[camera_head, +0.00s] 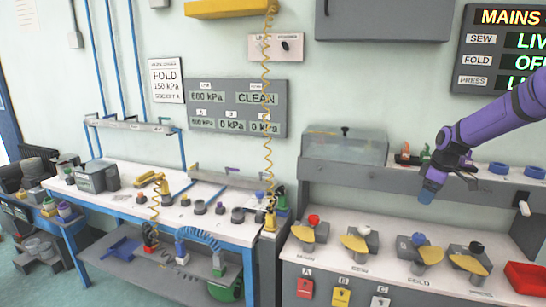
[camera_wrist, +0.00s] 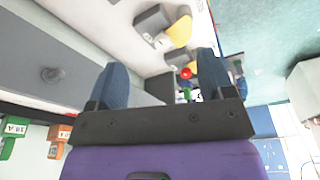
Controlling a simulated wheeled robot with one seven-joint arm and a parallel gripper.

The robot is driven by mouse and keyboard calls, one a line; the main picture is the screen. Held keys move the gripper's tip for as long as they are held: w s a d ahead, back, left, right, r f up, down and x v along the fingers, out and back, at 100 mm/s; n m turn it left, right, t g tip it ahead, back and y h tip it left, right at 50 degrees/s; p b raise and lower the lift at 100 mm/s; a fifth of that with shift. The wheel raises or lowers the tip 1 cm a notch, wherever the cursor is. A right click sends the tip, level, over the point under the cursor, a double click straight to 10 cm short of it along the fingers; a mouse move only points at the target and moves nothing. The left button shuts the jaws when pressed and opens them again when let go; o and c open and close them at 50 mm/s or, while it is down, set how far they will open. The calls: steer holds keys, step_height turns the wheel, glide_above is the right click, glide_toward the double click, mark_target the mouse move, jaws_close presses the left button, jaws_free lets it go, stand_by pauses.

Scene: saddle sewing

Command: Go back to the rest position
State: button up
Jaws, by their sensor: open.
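My gripper (camera_head: 427,196) hangs in the air at the end of my purple arm, in front of the right-hand counter and above its row of levers. In the wrist view my gripper (camera_wrist: 160,78) shows two blue fingers spread wide apart, with nothing held between them. Behind the gap are parts of the counter and a small red knob (camera_wrist: 186,73), well beyond the fingertips and not touched.
The counter carries levers with yellow plates (camera_head: 355,242) and coloured knobs. A shelf (camera_head: 365,180) with a clear-lidded box (camera_head: 343,148) runs behind. A red tray (camera_head: 526,277) sits at right. A blue-framed workbench (camera_head: 110,205) and a coiled yellow hose (camera_head: 267,100) are left.

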steer(key=s+a+r+m+t+h, duration=0.1)
steer(key=s+a+r+m+h, duration=0.1)
steer(key=s+a+r, duration=0.65)
steer(key=s+a+r+m+h, duration=0.1)
steer(key=s+a+r+m, duration=0.2)
steer(key=s+a+r, duration=0.55)
steer(key=s+r+m+t, duration=0.1)
steer(key=s+m, duration=0.1)
steer(key=s, duration=1)
steer(key=s+a+r+m+t+y, duration=0.1)
steer(key=s+m, duration=0.2)
steer(key=s, duration=1)
steer(key=shift+a+t, duration=0.15)
steer(key=shift+t, duration=0.15)
